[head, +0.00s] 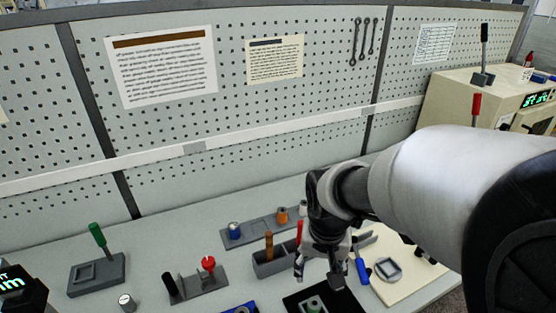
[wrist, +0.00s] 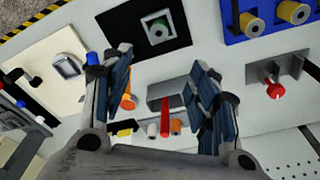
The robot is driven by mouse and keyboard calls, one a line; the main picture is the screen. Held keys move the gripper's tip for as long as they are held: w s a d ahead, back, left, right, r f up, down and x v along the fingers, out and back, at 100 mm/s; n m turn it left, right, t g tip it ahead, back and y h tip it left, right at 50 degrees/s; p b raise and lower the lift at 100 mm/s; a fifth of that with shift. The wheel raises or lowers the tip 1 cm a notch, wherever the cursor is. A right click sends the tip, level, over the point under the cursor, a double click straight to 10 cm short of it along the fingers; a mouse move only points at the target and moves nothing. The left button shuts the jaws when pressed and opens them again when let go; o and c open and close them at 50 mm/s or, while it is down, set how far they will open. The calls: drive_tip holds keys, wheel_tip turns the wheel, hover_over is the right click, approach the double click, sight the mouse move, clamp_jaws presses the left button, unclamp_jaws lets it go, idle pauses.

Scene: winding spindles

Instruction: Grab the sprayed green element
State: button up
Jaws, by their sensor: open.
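A small green round element with a pale ring and dark centre (wrist: 158,30) sits in a grey square holder on a black mat (wrist: 120,38), at the top of the wrist view. In the head view the green element (head: 314,308) is cut by the bottom edge, on the black mat (head: 347,301). My gripper (wrist: 160,65) is open, its two blue-padded fingers apart with nothing between them; the green element lies beyond the fingertips. In the head view my gripper (head: 318,272) is above the table, just behind the mat.
A blue tray (wrist: 240,28) with yellow spools lies beside the mat. A grey box (head: 270,267) with upright rods, a red-knobbed fixture (head: 208,265) and a cream board (head: 415,275) with a square grey part stand close by. A pegboard wall (head: 240,130) closes the back.

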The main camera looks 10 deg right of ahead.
drive_tip(key=b, duration=0.4)
hover_over(315, 303)
drive_tip(key=f, duration=1.1)
drive_tip(key=shift+a+f, duration=0.15)
drive_tip(key=shift+a, duration=0.1)
drive_tip(key=f+b, duration=0.1)
drive_tip(key=f, duration=0.2)
drive_tip(key=f+b, duration=0.1)
drive_tip(key=f, duration=0.1)
drive_tip(key=shift+d+f+b, duration=0.15)
drive_tip(key=shift+d+b, duration=0.1)
drive_tip(key=shift+b, duration=0.1)
drive_tip(key=shift+c, duration=0.5)
drive_tip(key=c, duration=1.1)
